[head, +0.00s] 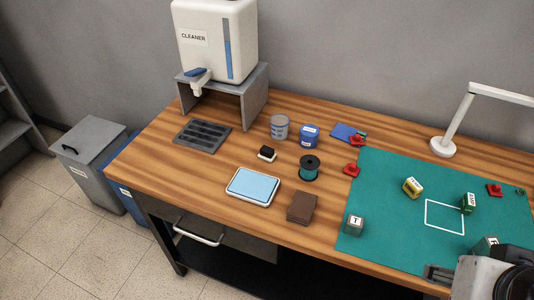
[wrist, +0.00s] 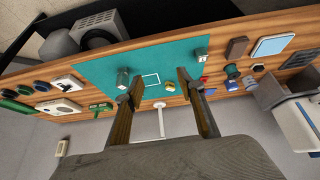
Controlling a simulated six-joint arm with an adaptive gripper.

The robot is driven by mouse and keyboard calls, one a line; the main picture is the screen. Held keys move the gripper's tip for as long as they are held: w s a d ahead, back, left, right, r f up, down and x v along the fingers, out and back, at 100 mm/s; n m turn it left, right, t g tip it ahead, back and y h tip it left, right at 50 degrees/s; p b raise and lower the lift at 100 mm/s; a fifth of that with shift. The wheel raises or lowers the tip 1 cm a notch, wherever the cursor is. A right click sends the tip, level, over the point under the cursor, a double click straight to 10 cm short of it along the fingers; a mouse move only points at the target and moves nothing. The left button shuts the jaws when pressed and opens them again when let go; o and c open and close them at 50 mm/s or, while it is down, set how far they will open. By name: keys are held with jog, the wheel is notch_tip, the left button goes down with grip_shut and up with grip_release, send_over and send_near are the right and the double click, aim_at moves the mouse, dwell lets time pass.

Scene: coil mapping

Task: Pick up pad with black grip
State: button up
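The pad with a black grip (head: 266,153) is a small white block with a dark top. It lies on the wooden table, left of the teal spool and behind the blue-topped tray. In the wrist view, the small dark-topped pad (wrist: 257,68) shows at the right, well away from my fingers. My gripper (wrist: 158,88) is open, with two separated fingers and nothing between them. In the head view, part of my arm's end is at the lower right, over the mat's front edge, far from the pad.
The tray (head: 252,186), brown block (head: 302,207), teal spool (head: 309,168), grey tin (head: 279,127) and blue tin (head: 309,136) surround the pad. A cleaner tank (head: 215,40) stands behind on a grey stand. The green mat (head: 400,240) holds several blocks. A white lamp (head: 443,147) stands behind it.

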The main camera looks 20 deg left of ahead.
jog(key=w+r+n+t+h, duration=0.1)
jog(key=w+r+t, duration=0.15)
jog(key=w, duration=0.85)
jog(key=w+r+n+t, duration=0.1)
jog(key=w+r, duration=0.2)
jog(key=w, duration=0.7)
jog(key=w+a+f+n+t+y, duration=0.1)
jog(key=w+a+n+y, duration=0.1)
jog(key=w+a, duration=0.45)
jog(key=w+a+n+t+y, duration=0.1)
jog(key=w+a+n+t, duration=0.15)
jog(key=w, duration=0.65)
jog(key=w+a+f+n+g+y, duration=0.25)
jog(key=a+f, duration=0.25)
jog(key=a, duration=0.3)
jog(key=w+a+f+n+g+y, duration=0.1)
jog(key=w+a+f+n+y, duration=0.25)
jog(key=a, duration=0.35)
jog(key=s+a+f+n+g+y, duration=0.1)
jog(key=s+a+f+g, duration=0.1)
jog(key=a+f, duration=0.2)
jog(key=s+a+f+n+g+y, duration=0.1)
jog(key=s+a+f+g+y, duration=0.1)
jog(key=s+a+f, duration=0.1)
jog(key=s+a+f+n+g+y, duration=0.1)
jog(key=s+a+f+g, duration=0.2)
jog(key=a+f, duration=0.2)
notch_tip(320, 180, down, 2)
jog(key=shift+f+y, duration=0.2)
jog(key=shift+y, duration=0.2)
